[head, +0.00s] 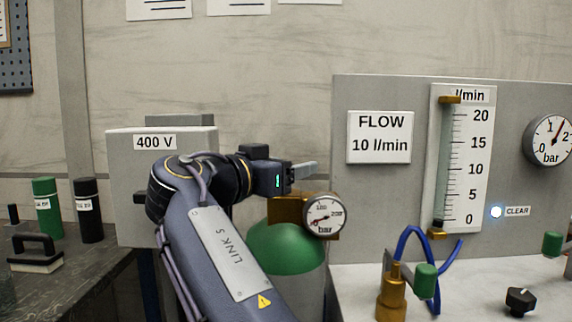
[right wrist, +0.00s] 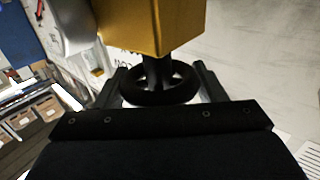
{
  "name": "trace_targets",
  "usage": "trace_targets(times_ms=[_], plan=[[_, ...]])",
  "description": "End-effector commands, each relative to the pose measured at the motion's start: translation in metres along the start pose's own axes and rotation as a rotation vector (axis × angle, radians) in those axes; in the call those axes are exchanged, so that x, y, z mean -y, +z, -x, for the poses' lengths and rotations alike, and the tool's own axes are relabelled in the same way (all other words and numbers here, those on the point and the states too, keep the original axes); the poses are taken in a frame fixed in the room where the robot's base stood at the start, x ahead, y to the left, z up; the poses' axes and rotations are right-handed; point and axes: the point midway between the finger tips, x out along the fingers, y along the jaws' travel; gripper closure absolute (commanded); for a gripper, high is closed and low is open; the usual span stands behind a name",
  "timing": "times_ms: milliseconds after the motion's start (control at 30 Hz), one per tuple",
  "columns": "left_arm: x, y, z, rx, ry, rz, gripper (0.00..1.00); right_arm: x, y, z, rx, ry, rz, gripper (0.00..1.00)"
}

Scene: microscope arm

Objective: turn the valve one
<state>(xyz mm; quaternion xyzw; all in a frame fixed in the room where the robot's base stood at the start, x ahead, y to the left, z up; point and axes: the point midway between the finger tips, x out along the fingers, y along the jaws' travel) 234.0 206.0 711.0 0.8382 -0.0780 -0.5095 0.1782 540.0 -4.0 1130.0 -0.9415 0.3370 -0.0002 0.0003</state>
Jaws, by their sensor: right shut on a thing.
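A green-topped gas cylinder (head: 285,248) stands at the middle of the head view, with a brass valve block (head: 287,208) and a round pressure gauge (head: 324,217) on it. My right gripper (head: 304,172) is at the top of this block. In the right wrist view, a black round handwheel (right wrist: 160,88) on a dark stem sits under the brass block (right wrist: 150,25). The right fingers (right wrist: 163,90) are on both sides of the wheel and shut on it. In the head view the wheel is hidden. My left gripper is not in view.
A grey panel to the right holds a flow tube (head: 445,165), a sign reading FLOW 10 l/min (head: 380,137) and a bar gauge (head: 549,139). A lit lamp (head: 496,211) is labelled CLEAR. A 400 V box (head: 125,185) stands behind my arm.

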Motion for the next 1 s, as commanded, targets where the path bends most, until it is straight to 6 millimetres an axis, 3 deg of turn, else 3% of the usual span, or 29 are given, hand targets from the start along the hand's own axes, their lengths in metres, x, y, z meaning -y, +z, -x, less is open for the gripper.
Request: trace_targets(times_ms=[167, 200, 333, 667, 1000], plan=[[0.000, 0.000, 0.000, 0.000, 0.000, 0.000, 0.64, -0.001, 0.000, -0.001, -0.001, 0.003, 0.000, 0.59], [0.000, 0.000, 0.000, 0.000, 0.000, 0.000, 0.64, -0.001, 0.000, -0.001, -0.001, 0.003, 0.001, 0.31], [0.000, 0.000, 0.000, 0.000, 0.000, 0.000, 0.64, -0.001, 0.000, -0.001, -0.001, 0.002, 0.001, 0.14], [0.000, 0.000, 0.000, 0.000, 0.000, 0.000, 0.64, 0.000, 0.000, 0.004, -0.001, -0.001, 0.001, 0.14], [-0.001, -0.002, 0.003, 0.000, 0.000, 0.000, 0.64, 0.001, 0.000, 0.057, -0.002, -0.001, 0.002, 0.14]])
